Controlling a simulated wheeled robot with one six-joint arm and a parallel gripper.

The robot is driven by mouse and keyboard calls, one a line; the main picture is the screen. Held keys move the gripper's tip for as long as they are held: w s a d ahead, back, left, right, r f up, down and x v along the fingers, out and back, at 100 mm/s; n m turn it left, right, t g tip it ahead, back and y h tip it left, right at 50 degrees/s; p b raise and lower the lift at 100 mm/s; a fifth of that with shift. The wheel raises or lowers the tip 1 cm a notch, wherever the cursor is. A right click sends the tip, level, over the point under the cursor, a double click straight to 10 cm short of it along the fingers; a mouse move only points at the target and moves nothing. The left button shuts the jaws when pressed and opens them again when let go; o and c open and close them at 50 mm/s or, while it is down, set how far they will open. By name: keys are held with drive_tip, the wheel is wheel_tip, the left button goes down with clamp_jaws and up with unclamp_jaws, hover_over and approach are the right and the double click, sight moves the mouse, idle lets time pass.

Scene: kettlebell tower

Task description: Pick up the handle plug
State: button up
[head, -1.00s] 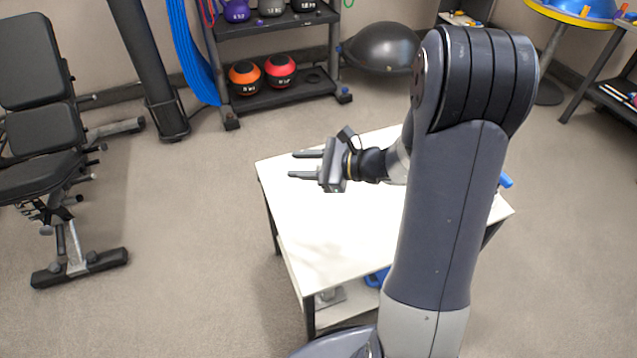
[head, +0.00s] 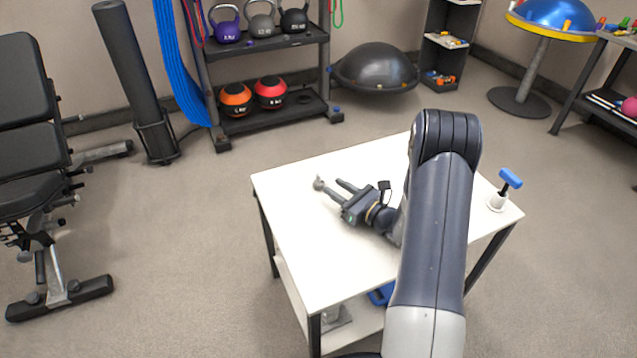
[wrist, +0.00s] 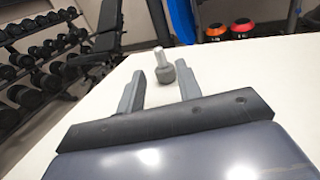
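A small dark grey round piece with a pale upright stem, which looks like the handle plug (head: 319,183), stands on the white table (head: 300,250) towards its back left. In the wrist view the plug (wrist: 165,70) shows just beyond my fingertips, roughly in line with the gap between them. My gripper (head: 333,185) is open, low over the tabletop and pointing at the plug. In the wrist view both fingers of my gripper (wrist: 160,72) are apart with nothing between them. I cannot tell whether one fingertip touches the plug.
A blue T-shaped handle (head: 510,178) stands in a white base at the table's right corner. The table's front left is clear. A weight bench (head: 30,150) is at left, and a kettlebell rack (head: 270,45) stands behind. A blue item lies on the lower shelf.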

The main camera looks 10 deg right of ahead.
sight(318, 176)
drive_tip(key=shift+w+a+r, duration=0.1)
drive_tip(key=shift+w+a, duration=0.2)
drive_tip(key=shift+w, duration=0.1)
drive_tip(key=x, duration=0.6)
drive_tip(key=shift+w+a+b, duration=0.2)
drive_tip(key=shift+w+b, duration=0.05)
drive_tip(key=shift+b, duration=0.15)
drive_tip(key=shift+c, duration=0.3)
clamp_jaws()
